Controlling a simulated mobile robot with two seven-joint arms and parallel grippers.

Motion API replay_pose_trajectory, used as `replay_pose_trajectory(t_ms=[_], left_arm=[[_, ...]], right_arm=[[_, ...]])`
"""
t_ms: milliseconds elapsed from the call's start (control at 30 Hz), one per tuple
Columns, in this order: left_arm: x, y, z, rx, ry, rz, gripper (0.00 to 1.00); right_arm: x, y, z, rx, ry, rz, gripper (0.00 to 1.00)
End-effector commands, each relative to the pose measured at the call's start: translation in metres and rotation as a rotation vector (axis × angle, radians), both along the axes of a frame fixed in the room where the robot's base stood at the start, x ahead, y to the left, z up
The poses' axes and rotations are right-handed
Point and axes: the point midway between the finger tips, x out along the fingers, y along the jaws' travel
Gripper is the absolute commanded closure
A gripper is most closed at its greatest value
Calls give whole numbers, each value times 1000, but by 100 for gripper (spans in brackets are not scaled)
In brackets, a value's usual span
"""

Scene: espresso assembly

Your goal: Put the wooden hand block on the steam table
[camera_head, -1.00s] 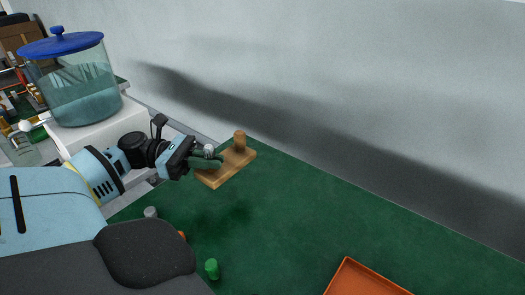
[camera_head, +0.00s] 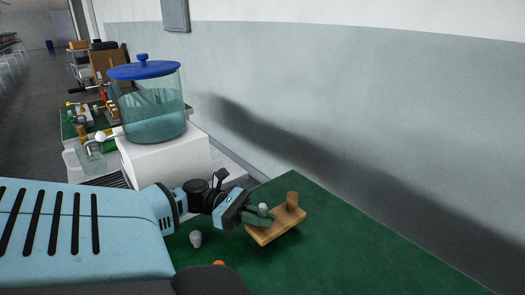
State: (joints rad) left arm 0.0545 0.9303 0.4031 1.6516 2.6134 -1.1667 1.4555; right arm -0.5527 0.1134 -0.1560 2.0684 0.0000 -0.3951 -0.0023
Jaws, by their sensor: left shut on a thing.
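The wooden hand block (camera_head: 276,232) is a flat light-brown board with a round wooden knob and a small grey peg on top. My left gripper (camera_head: 258,217) is shut on it at its left end. The block appears above the green table top (camera_head: 350,254); whether it touches the surface is hard to tell. I cannot tell which surface is the steam table. My right gripper does not show.
A glass water tank (camera_head: 152,108) with a blue lid and tap stands on a white block (camera_head: 165,165) at left, a glass jar (camera_head: 90,160) beside it. A small grey piece (camera_head: 196,239) lies on the green top. A wall bounds the right.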

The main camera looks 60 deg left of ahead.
Motion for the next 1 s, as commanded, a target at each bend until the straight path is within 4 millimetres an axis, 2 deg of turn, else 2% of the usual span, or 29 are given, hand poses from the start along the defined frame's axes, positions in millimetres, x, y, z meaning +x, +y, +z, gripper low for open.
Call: replay_pose_trajectory(t_ms=[100,200,567,600,733,1000], left_arm=[[0,0,-18,-2,2,1,100],[0,0,-27,-1,0,2,100],[0,0,-30,0,-1,1,100],[0,0,-30,0,0,0,86],[0,0,-30,-1,1,0,70],[0,0,-29,0,1,0,70]], right_arm=[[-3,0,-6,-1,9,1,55],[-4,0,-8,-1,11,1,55],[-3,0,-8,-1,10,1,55],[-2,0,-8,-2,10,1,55],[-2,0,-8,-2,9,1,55],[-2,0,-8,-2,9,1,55]])
